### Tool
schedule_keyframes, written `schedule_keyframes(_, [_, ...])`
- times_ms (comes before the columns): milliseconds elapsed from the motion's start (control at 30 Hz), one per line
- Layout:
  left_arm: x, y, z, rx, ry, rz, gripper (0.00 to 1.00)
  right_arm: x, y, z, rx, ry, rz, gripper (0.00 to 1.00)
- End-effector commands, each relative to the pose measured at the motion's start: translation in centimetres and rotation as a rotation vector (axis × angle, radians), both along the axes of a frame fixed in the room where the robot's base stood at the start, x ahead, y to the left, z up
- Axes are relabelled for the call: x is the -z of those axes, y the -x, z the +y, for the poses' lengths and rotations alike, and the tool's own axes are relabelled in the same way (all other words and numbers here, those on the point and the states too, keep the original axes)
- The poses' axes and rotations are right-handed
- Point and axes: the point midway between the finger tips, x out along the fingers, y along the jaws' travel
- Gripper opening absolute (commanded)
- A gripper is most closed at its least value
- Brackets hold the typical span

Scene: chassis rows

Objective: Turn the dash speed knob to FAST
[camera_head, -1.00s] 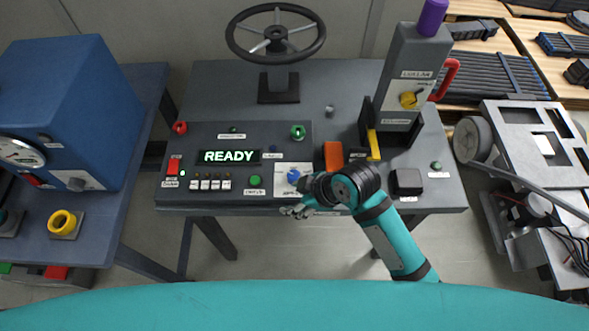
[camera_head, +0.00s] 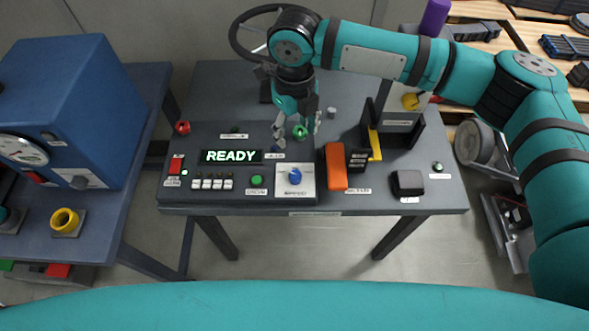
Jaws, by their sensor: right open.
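The blue knob (camera_head: 294,176) stands on a white plate (camera_head: 283,189) at the right end of the dash panel (camera_head: 222,139). The plate's lettering is too small to read, so I cannot tell its setting or be sure that it is the speed knob. My right gripper (camera_head: 297,138) points down over the panel's upper right corner, behind the blue knob and apart from it. Its fingers are spread on either side of a green knob (camera_head: 300,131); I cannot tell whether they touch it. My left gripper is out of view.
A lit READY display (camera_head: 230,156), a red knob (camera_head: 182,127) and a green button (camera_head: 256,181) are on the panel. An orange block (camera_head: 335,166) and a black block (camera_head: 408,182) lie to the right. A steering wheel (camera_head: 247,48) rises behind, partly hidden by my arm.

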Motion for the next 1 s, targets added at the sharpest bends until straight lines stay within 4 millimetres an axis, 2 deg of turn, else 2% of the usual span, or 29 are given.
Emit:
schedule_keyframes(167, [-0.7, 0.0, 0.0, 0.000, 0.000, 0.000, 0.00, 2.3, 0.1, 0.0, 0.001, 0.001, 0.004, 0.55])
schedule_keyframes(700, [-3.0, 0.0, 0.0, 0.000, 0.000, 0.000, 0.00, 13.7, 0.1, 0.0, 0.003, 0.000, 0.003, 0.55])
schedule_keyframes(833, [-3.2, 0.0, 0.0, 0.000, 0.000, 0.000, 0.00, 15.6, 0.1, 0.0, 0.003, -0.001, 0.001, 0.55])
schedule_keyframes(1000, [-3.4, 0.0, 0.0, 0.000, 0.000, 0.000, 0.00, 16.8, 0.1, 0.1, 0.002, -0.003, 0.000, 0.55])
